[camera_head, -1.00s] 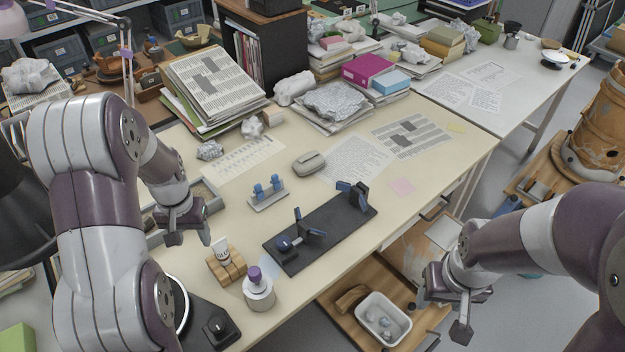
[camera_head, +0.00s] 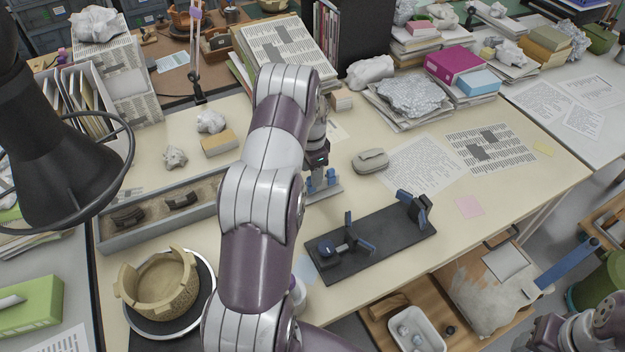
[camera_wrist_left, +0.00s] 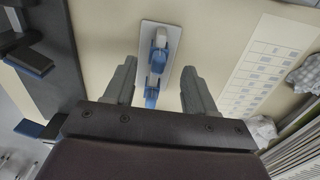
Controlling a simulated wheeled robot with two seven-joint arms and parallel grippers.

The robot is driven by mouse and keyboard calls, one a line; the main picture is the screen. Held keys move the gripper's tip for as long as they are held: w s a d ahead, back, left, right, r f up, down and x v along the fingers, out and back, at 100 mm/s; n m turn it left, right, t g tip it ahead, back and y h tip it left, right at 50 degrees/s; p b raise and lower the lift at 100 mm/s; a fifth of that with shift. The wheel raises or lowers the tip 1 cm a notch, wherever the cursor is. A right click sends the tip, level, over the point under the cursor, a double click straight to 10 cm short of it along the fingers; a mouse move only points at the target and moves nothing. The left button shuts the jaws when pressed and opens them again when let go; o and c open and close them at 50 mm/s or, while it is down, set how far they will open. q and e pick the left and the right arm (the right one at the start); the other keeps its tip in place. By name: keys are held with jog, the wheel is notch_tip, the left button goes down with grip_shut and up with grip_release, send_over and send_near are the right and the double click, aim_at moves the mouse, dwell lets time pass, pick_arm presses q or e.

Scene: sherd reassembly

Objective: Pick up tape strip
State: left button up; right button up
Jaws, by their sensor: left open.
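A small pale stand (camera_head: 326,190) with two blue upright pieces (camera_head: 319,178) is on the table, partly hidden by my left arm in the head view. In the left wrist view the stand's plate (camera_wrist_left: 171,28) and the blue pieces (camera_wrist_left: 153,82) show between my fingers. I cannot make out a separate tape strip on them. My left gripper (camera_head: 318,160) is open over the stand; its fingers (camera_wrist_left: 159,82) lie on either side of it in the wrist view. My right gripper (camera_head: 540,335) is at the lower right edge, cut off and unclear.
A black fixture (camera_head: 385,243) with blue clamps lies right of the stand. A sherd bowl (camera_head: 160,285) sits on a turntable at front left, near a sand tray (camera_head: 150,236).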

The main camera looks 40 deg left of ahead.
pick_arm(q)
jog(key=f, duration=0.3)
jog(key=shift+s+f, duration=0.25)
jog(key=shift+s, duration=0.05)
jog(key=shift+w+f, duration=0.15)
jog(key=c, duration=0.8)
